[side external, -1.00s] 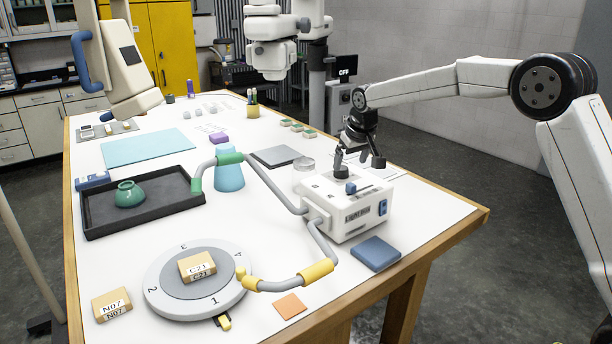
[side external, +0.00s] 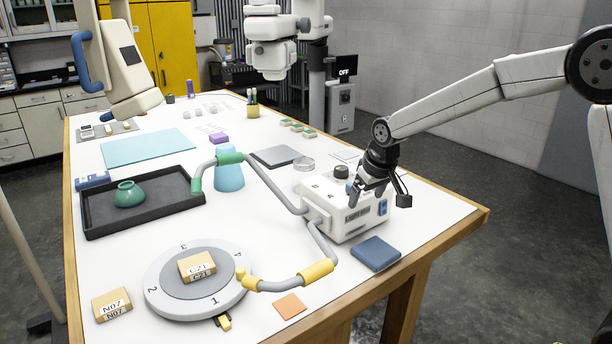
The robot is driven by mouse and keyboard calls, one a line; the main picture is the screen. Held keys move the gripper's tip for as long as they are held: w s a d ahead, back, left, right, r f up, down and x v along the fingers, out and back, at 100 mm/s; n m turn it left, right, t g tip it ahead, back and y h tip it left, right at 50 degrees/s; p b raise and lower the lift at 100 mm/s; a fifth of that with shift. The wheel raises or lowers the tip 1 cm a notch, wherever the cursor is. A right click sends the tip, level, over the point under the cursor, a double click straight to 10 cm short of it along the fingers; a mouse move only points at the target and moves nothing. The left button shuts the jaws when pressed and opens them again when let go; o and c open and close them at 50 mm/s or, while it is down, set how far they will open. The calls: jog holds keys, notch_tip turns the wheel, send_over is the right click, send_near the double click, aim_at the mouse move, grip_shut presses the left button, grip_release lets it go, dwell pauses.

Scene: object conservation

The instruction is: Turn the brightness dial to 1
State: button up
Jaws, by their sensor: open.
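A white box with the words "Light Box" (side external: 366,216) on its front stands on the right part of the table. A dark round knob (side external: 341,172) is on its top at the back, and a small blue knob or lever is on its top nearer the front, now partly hidden by my gripper. I cannot tell which of them is the brightness dial, nor read its setting. My gripper (side external: 366,199) is open and empty at the front right of the box top, apart from the dark knob. Whether its fingers touch the box is unclear.
Grey bent tubes (side external: 262,178) with green and yellow sleeves run left of the box. A numbered turntable (side external: 165,304) carries a block marked C21 (side external: 197,267). A blue pad (side external: 376,253) lies in front of the box. A dark tray (side external: 95,222) holds a green pot (side external: 129,194).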

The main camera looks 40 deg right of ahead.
jog(key=s+a+f, duration=0.1)
jog(key=s+f, duration=0.1)
jog(key=s, duration=0.5)
jog(key=s+a+f, duration=0.2)
jog(key=s+f, duration=0.1)
jog(key=s, duration=0.5)
jog(key=shift+f+n+g, duration=0.3)
jog(key=shift+n, duration=0.1)
jog(key=shift+a, duration=0.1)
jog(key=shift+w, duration=0.15)
jog(key=m+h, duration=0.2)
jog(key=m, duration=0.8)
send_near(342, 168)
jog(key=shift+a+f, duration=0.25)
jog(key=shift+f, duration=0.85)
jog(key=shift+w+d+r+m+h, duration=0.3)
jog(key=shift+m+h, duration=0.1)
jog(key=shift+m, duration=0.1)
jog(key=shift+f, duration=0.15)
jog(key=shift+x, duration=3.75)
